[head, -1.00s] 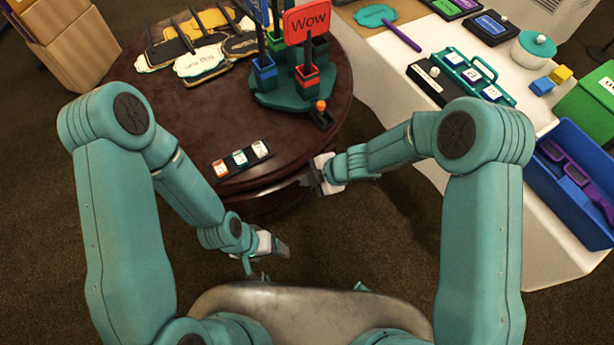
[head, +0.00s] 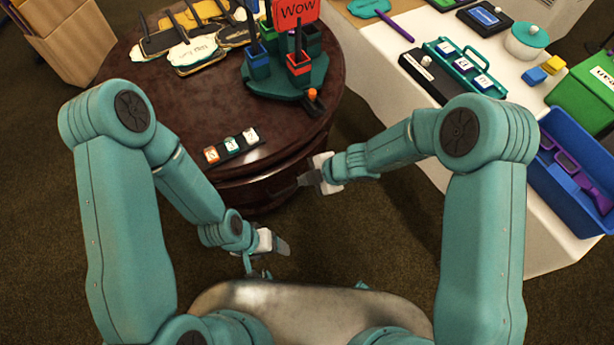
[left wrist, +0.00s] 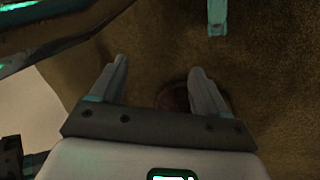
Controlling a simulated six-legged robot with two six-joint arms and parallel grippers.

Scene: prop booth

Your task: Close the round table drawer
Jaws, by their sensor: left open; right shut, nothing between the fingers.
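The round table (head: 160,112) is dark brown with a glossy top and stands in front of me. Its drawer (head: 255,180) shows under the near edge of the top; I cannot tell exactly how far it stands out. My right gripper (head: 304,181) is shut and empty, beside the drawer's right end; I cannot tell whether it touches. My left gripper (head: 284,249) is open and empty, low over the carpet on the near side of the table. In the left wrist view its two fingers (left wrist: 156,78) are spread apart above brown carpet.
On the tabletop are a strip of lettered tiles (head: 232,147), a green stand (head: 285,80) with colored holders and a red "Wow" sign (head: 297,10), and several plaques (head: 190,50). A white-covered table (head: 560,235) with a blue bin (head: 545,190) stands at right.

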